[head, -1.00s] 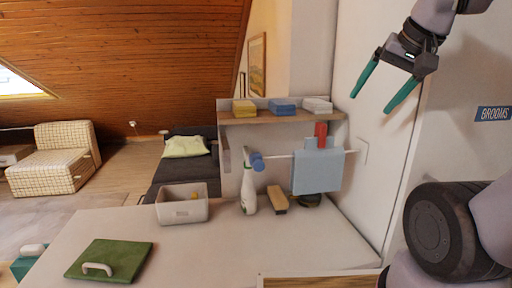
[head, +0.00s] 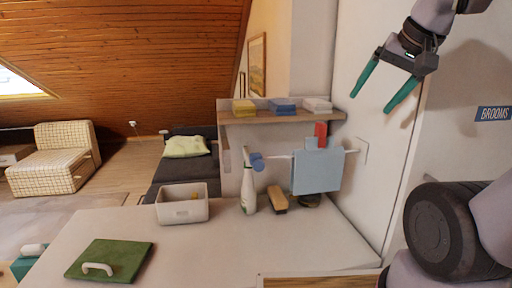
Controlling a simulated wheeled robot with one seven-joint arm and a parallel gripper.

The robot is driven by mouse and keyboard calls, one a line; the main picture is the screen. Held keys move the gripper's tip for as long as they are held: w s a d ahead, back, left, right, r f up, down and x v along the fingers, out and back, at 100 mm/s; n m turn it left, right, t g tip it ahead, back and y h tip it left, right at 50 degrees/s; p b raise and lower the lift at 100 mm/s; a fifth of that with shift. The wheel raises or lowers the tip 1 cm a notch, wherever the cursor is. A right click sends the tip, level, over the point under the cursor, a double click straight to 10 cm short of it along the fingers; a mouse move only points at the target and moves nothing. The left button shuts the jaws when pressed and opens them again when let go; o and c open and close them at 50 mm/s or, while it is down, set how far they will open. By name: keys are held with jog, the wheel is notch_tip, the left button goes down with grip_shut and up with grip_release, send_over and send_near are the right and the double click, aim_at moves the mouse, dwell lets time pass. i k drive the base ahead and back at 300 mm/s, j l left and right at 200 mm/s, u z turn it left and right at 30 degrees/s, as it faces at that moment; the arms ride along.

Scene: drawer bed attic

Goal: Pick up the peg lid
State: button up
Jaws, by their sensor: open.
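A flat green square lid (head: 122,258) with a white arched handle (head: 98,269) lies on the pale worktop at the front left. It is the only lid-like thing that I can make out, so I take it as the peg lid. My gripper (head: 372,104) is at the upper right, high above the worktop and far from the lid. Its two teal fingers are apart, with nothing between them.
A white bin (head: 183,212) with something yellow inside stands behind the lid. A spray bottle (head: 248,188), a brush (head: 278,199) and a hanging blue cloth (head: 317,173) are at the back, below a shelf (head: 270,118) of folded cloths. The worktop's front middle is clear.

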aim_at(103, 260)
jog(key=k+j+u, duration=0.1)
jog(key=u, duration=0.35)
jog(key=k+j+u, duration=0.2)
jog(key=u, duration=0.25)
jog(key=k+j+u, duration=0.1)
jog(key=u, duration=0.4)
jog(key=j, duration=0.1)
